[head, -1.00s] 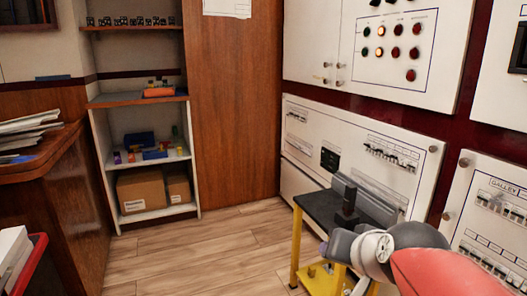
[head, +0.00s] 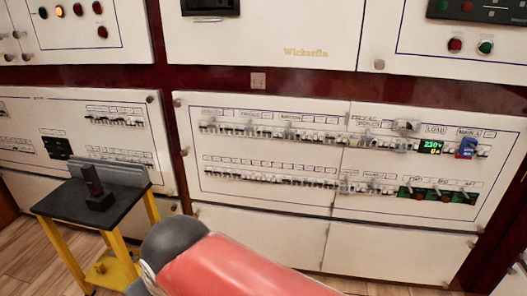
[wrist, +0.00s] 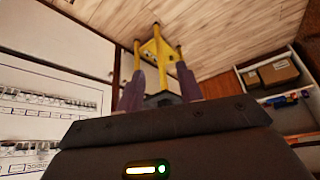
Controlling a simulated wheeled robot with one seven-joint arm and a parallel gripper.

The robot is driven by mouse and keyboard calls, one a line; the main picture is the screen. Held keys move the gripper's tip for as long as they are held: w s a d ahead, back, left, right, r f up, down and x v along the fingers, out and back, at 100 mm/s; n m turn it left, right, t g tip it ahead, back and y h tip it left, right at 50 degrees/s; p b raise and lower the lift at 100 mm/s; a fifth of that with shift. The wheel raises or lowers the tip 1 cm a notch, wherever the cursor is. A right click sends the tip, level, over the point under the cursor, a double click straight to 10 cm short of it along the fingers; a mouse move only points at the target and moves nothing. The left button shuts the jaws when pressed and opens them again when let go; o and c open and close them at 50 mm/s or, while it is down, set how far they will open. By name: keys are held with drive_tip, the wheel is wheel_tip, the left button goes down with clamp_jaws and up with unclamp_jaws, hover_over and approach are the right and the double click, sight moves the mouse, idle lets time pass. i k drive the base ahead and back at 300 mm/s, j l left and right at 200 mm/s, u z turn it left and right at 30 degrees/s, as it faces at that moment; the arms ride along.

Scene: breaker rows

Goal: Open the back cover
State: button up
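No part is plainly marked as the back cover, and I cannot tell which panel it is. White breaker panels fill the head view: a wide one (head: 265,145) with rows of switches in the middle and another (head: 25,108) at the left. My gripper (wrist: 160,88) shows in the wrist view with its two fingers apart and nothing held between them. It is clear of the panels. In the head view only my red and grey arm shows, low in the middle, and the gripper is out of frame.
A yellow-legged stand (head: 62,205) with a black top, a dark upright block (head: 95,185) and a grey piece (head: 120,172) is at the left, before the panels. The wrist view shows shelves with boxes (wrist: 272,75) at the right. Wooden floor (head: 30,255) shows at lower left.

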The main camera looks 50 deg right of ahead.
sight(199, 150)
drive_tip(key=z, duration=1.45)
